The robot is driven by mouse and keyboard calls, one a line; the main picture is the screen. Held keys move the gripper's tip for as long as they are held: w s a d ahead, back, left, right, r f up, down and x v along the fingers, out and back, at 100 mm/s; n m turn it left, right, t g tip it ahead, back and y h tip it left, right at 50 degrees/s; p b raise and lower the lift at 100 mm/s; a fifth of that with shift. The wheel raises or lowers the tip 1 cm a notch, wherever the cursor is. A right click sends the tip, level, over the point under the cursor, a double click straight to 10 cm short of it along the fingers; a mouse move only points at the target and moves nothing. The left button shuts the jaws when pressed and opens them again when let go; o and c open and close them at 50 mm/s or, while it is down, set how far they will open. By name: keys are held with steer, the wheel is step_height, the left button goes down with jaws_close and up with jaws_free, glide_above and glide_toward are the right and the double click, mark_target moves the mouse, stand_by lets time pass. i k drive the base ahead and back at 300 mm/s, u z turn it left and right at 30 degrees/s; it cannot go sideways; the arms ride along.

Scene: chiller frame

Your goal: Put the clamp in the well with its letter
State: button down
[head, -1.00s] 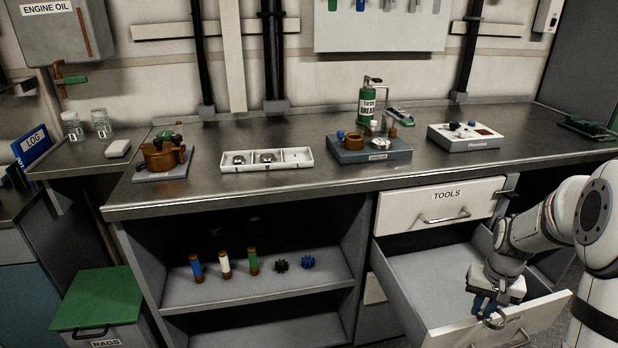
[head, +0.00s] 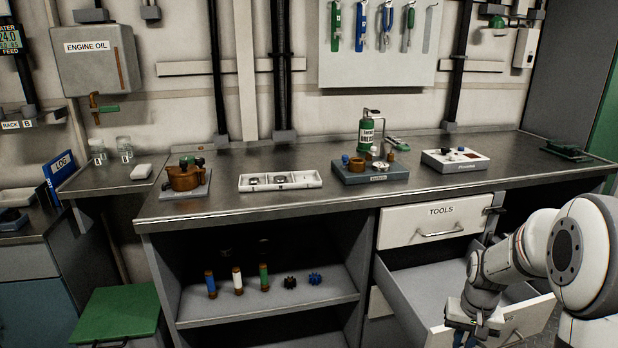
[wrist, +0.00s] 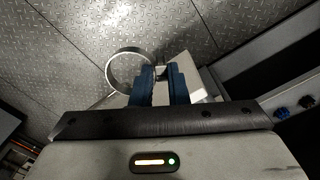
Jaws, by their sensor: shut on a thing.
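The clamp is a thin round metal ring (wrist: 128,70) in the wrist view. My gripper (wrist: 161,80) has its blue fingers shut on the clamp's side, and the ring sticks out to the left. In the head view my gripper (head: 468,330) is low at the right, by the open drawer's front, with its tips near the bottom edge; the clamp is not clear there. A white tray (head: 310,179) with wells stands on the bench, far from my gripper. Its left and middle wells hold round metal things, and the right one looks empty. Its letters are too small to read.
The open drawer (head: 405,285) lies beside my gripper. The bench edge (head: 300,207) stands above the shelf (head: 330,283), which holds several bottles and gears. A brown pot (head: 186,180) and a grey fixture block (head: 370,174) flank the tray. Bench space in front of the tray is clear.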

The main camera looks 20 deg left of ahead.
mark_target(306, 180)
steer(key=u, duration=0.35)
steer(key=i, duration=0.85)
steer(key=u, duration=0.85)
